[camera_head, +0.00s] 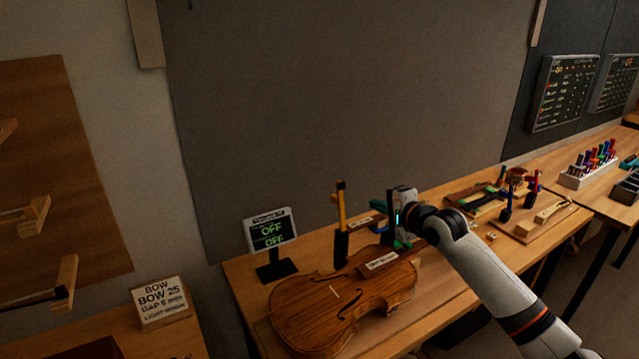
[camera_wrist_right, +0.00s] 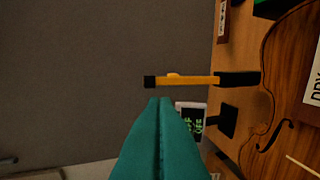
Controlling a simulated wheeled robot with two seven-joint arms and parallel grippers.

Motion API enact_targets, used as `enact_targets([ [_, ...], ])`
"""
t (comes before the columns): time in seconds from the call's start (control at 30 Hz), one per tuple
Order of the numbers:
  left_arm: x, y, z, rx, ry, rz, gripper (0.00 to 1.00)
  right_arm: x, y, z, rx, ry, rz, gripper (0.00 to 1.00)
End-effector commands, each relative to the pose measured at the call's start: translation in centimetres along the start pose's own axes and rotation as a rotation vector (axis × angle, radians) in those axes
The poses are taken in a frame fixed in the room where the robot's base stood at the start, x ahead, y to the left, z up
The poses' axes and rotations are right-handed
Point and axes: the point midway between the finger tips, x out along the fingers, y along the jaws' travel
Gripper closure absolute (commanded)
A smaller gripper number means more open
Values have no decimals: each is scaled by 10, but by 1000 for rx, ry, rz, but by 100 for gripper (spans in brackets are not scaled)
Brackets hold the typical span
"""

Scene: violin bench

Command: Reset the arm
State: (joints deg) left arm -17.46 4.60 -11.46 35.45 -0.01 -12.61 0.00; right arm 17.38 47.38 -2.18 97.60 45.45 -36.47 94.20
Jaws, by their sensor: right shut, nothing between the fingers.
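My right arm comes in from the lower right in the head view. My right gripper (camera_head: 391,218) is over the bench behind the violin's upper end. In the right wrist view its teal fingers (camera_wrist_right: 160,102) are pressed together with nothing between them. A yellow tool with a black tip (camera_head: 341,205) stands upright in a black holder (camera_head: 341,246), to the left of the gripper. The tool (camera_wrist_right: 190,80) shows sideways beyond the fingertips in the wrist view, apart from them. My left gripper is not in view.
A violin (camera_head: 320,308) with a label lies on the bench (camera_head: 240,275). A small display reading OFF (camera_head: 270,231) stands behind it. Tools on a wooden board (camera_head: 520,228) and a white rack (camera_head: 588,172) are to the right. A bow sign (camera_head: 160,302) is at lower left.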

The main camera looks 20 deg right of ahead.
Motion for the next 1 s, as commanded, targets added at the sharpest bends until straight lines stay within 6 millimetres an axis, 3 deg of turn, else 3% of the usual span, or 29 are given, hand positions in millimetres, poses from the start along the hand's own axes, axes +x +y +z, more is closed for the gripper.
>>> enact_targets([
  [0.13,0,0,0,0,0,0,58,0,-1,-1,-4,1,-3,100],
  [0.23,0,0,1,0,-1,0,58,0,-17,-13,-49,15,-34,100],
  [0.37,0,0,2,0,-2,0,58,-6,-73,-54,-221,65,-144,100],
  [0.47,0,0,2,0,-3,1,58,-23,-132,-98,-428,136,-258,100],
  [0.6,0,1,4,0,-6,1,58,-69,-209,-159,-745,269,-409,100],
  [0.7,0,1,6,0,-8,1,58,-110,-248,-192,-952,371,-495,100],
  [0.8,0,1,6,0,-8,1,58,-146,-272,-213,-1108,459,-558,100],
  [1.0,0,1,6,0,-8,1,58,-203,-298,-236,-1312,604,-647,100],
])
